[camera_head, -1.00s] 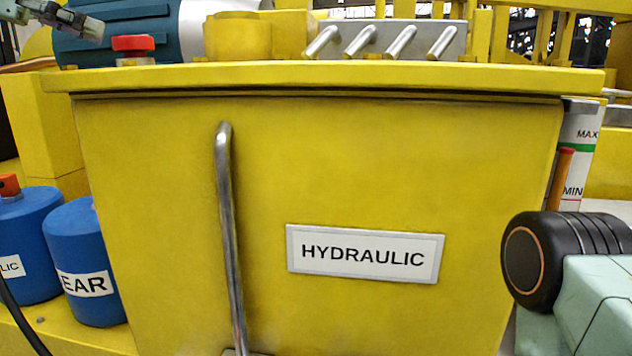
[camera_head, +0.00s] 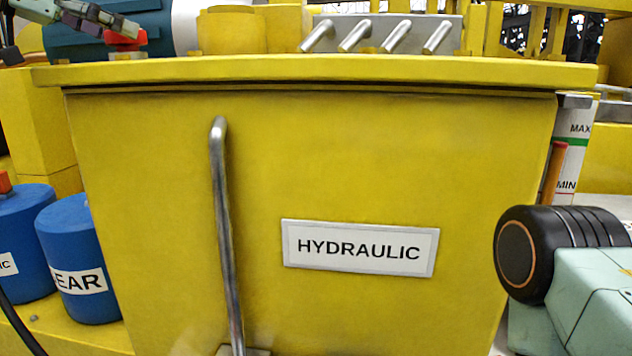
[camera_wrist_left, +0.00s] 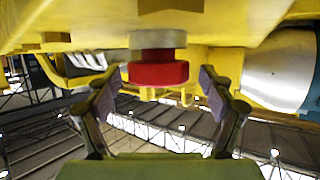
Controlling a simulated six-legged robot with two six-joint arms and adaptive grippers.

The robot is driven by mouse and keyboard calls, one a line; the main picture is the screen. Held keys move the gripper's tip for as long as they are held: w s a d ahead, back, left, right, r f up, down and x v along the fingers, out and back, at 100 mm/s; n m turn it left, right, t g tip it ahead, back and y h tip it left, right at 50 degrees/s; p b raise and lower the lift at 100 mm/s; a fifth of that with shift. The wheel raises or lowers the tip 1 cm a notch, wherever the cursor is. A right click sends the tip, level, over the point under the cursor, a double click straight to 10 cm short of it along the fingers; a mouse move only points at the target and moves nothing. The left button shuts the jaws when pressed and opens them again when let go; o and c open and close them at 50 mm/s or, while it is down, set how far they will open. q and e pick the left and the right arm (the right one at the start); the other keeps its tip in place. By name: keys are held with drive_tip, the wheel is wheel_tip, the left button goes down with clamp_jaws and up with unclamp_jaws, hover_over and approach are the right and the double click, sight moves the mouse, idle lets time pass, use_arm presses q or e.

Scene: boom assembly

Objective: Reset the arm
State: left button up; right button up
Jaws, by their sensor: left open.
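A red cap (camera_head: 126,39) sits on top of the yellow hydraulic tank (camera_head: 380,160), at the tank's back left. My left gripper (camera_head: 122,25) is at the upper left of the head view, at the red cap and partly in front of it. In the left wrist view the gripper (camera_wrist_left: 158,88) is open, with one finger on each side of the red cap (camera_wrist_left: 159,75). Gaps show between the fingers and the cap there. A pale collar (camera_wrist_left: 158,40) adjoins the cap. My right gripper is not in view.
A bent metal pipe (camera_head: 224,230) runs down the tank front beside the HYDRAULIC label (camera_head: 358,248). Blue canisters (camera_head: 75,250) stand at the left. Several metal levers (camera_head: 397,37) stand behind the tank top. A level gauge (camera_head: 573,150) is at the right.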

use_arm(q)
drive_tip(key=shift+s+d+n+t+y, duration=0.1)
drive_tip(key=shift+d+n+t+y, duration=0.2)
drive_tip(key=shift+n+y, duration=0.2)
drive_tip(key=shift+s+n+t+y+b, duration=0.15)
drive_tip(key=shift+n+t+y+b, duration=0.3)
drive_tip(key=shift+n+b, duration=0.2)
drive_tip(key=shift+f+n+t+y+b, duration=0.15)
drive_tip(key=shift+n+t+y+b, duration=0.3)
drive_tip(key=shift+n+y+b, duration=0.55)
drive_tip(key=shift+d+n+t+y+b, duration=0.2)
drive_tip(key=shift+n+t+y+b, duration=0.1)
drive_tip(key=shift+n+y+b, duration=0.5)
drive_tip(key=shift+n+t+y+b, duration=0.3)
drive_tip(key=shift+n+y+b, duration=0.45)
drive_tip(key=shift+y, duration=0.4)
drive_tip(key=shift+d+n+y+b, duration=0.15)
drive_tip(key=shift+n+y+b, duration=0.4)
drive_tip(key=shift+y, duration=0.25)
drive_tip(key=shift+r+n, duration=0.2)
drive_tip(key=shift+n, duration=0.05)
